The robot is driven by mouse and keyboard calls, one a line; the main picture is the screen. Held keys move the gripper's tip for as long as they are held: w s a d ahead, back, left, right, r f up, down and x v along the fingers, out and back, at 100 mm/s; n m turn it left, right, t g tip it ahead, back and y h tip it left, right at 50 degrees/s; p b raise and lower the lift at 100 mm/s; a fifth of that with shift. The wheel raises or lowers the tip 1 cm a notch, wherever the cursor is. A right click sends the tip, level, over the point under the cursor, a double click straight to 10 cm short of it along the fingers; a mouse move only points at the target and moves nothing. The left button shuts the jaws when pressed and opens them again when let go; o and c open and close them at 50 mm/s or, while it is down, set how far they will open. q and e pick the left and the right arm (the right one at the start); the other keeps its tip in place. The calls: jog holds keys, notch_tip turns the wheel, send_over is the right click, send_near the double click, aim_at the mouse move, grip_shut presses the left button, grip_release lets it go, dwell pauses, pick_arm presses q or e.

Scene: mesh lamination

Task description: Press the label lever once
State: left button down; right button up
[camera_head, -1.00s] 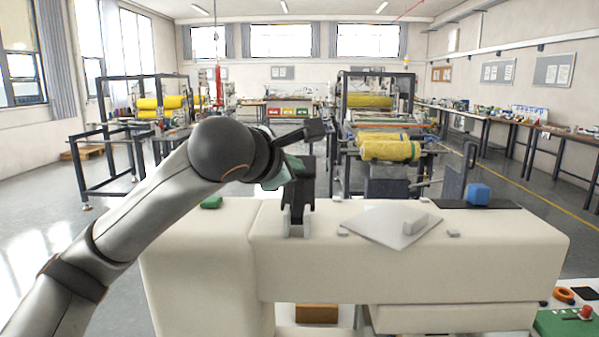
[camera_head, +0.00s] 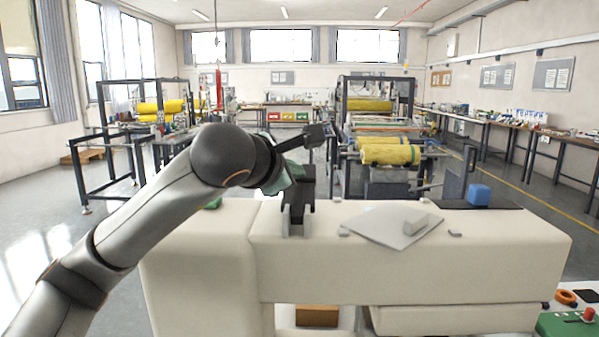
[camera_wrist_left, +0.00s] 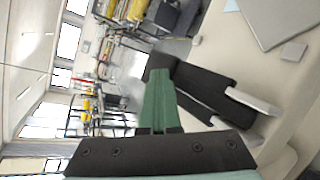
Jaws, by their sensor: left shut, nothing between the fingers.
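The label lever (camera_head: 300,205) is a black arm between light grey brackets on top of the cream-coloured machine body (camera_head: 400,262). In the left wrist view the black lever (camera_wrist_left: 197,92) ends at a light grey bracket. My left gripper (camera_head: 292,176) has green fingers and is at the far end of the lever, partly hidden by my dark wrist. In the left wrist view its shut green fingers (camera_wrist_left: 160,76) lie alongside the lever, with nothing held. I cannot tell whether they touch it. My right gripper is out of view.
A flat grey plate (camera_head: 385,228) with a light block (camera_head: 415,222) lies right of the lever. A blue cube (camera_head: 479,194) sits on a dark mat (camera_head: 510,205) farther right. A green piece (camera_head: 214,203) is partly behind my left arm.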

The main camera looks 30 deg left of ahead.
aim_at(295, 193)
pick_arm(q)
jog(key=shift+w+a+f+b, duration=0.1)
jog(key=shift+w+f+b, duration=0.1)
jog(key=shift+f+b, duration=0.2)
jog(key=shift+w+a+f+b, duration=0.15)
jog(key=shift+f+b, duration=0.15)
jog(key=shift+f, duration=0.15)
dwell(0.6)
jog(key=shift+r, duration=0.1)
jog(key=shift+s+d+r+p, duration=0.1)
jog(key=shift+d+r+p, duration=0.1)
jog(key=shift+r+p, duration=0.35)
jog(key=shift+s+d+r+p, duration=0.1)
jog(key=shift+s+r+p, duration=0.15)
jog(key=shift+r, duration=0.3)
jog(key=shift+s+d+r+p, duration=0.15)
jog(key=shift+s+r+p, duration=0.15)
jog(key=shift+r, duration=0.2)
jog(key=shift+s+d+r+p, duration=0.1)
jog(key=shift+s+r+p, duration=0.15)
jog(key=shift+r, duration=0.3)
jog(key=shift+w, duration=0.1)
jog(key=r+p, duration=0.1)
jog(key=s+r+p, duration=0.1)
jog(key=r, duration=0.1)
jog(key=s+d+r+p, duration=0.1)
jog(key=shift+r, duration=0.25)
